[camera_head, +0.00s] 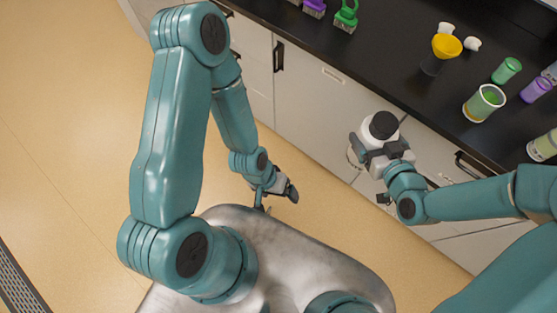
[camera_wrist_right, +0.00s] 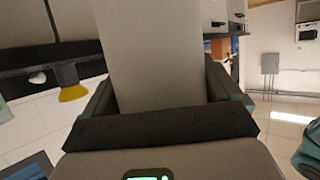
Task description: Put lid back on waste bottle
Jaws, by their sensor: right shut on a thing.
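My right gripper (camera_head: 372,158) is shut on a pale bottle-like thing (camera_head: 365,140) with a dark round top, held in front of the counter's front edge. In the right wrist view its pale side (camera_wrist_right: 158,60) fills the space between the dark jaws (camera_wrist_right: 158,125). I cannot tell whether the dark top is a lid or an opening. A dark vessel (camera_head: 431,64) with a yellow funnel-shaped top (camera_head: 446,46) stands on the counter. Two small white pieces lie near it, one behind (camera_head: 446,28) and one to its right (camera_head: 472,44). My left gripper (camera_head: 291,192) hangs low, away from the counter; its jaw opening is unclear.
The black counter (camera_head: 400,75) has pale cabinets with dark handles (camera_head: 279,56) below. On it stand a cup with green contents (camera_head: 484,103), a green container (camera_head: 507,70), a purple one (camera_head: 536,89) and green (camera_head: 346,17) and purple (camera_head: 314,8) items. The counter's left-middle stretch is clear.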

